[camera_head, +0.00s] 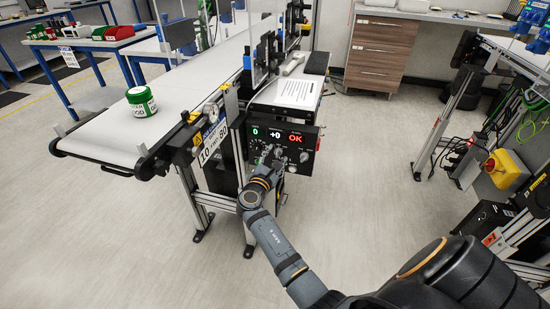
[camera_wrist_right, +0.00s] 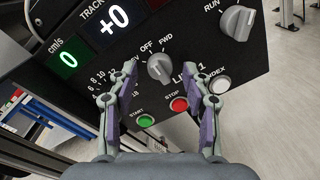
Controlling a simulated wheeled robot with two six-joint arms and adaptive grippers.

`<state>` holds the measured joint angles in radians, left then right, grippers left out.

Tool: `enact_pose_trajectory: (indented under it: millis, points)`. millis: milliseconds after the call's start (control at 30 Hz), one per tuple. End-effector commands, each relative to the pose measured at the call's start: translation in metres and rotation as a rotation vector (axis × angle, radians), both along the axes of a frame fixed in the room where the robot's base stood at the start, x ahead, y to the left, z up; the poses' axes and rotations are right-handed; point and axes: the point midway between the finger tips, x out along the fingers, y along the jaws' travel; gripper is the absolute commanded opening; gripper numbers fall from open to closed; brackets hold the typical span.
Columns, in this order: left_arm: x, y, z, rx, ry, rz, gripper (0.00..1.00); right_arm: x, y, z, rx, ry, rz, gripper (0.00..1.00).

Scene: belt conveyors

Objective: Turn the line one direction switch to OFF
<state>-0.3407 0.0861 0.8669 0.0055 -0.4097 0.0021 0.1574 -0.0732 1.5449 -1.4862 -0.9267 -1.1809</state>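The line one direction switch (camera_wrist_right: 160,68) is a grey rotary knob on the black control panel (camera_head: 312,160), with REV, OFF and FWD printed around its upper side. I cannot tell for sure which mark its pointer faces. My right gripper (camera_wrist_right: 160,102) is open, with one finger to each side below the switch in the wrist view, and nothing between them is gripped. In the head view my right gripper (camera_head: 266,172) is at the panel's lower front and hides part of it. My left gripper is not in view.
Green START (camera_wrist_right: 146,121) and red STOP (camera_wrist_right: 179,104) buttons lie just below the switch. The displays read 0, +0 and OK. A green jar (camera_head: 140,101) stands on the white conveyor (camera_head: 100,130).

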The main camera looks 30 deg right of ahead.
Motion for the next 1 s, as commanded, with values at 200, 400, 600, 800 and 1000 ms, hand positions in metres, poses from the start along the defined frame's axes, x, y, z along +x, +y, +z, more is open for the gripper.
enact_pose_trajectory:
  millis: [200, 400, 600, 800, 1000]
  points:
    - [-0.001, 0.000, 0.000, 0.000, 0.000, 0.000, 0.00, 0.000, 0.000, 0.001, 0.000, 0.000, 0.000, 0.49]
    - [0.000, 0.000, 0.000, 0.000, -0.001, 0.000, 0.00, 0.000, 0.000, 0.028, 0.001, -0.006, 0.000, 0.49]
    - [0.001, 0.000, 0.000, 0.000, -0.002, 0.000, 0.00, 0.000, 0.000, 0.073, 0.001, -0.006, 0.000, 0.49]
    - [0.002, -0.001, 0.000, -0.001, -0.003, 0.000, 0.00, 0.000, 0.000, 0.097, 0.001, -0.001, 0.000, 0.49]
    - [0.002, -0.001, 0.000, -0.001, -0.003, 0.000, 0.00, 0.000, 0.000, 0.100, 0.000, 0.000, 0.000, 0.49]
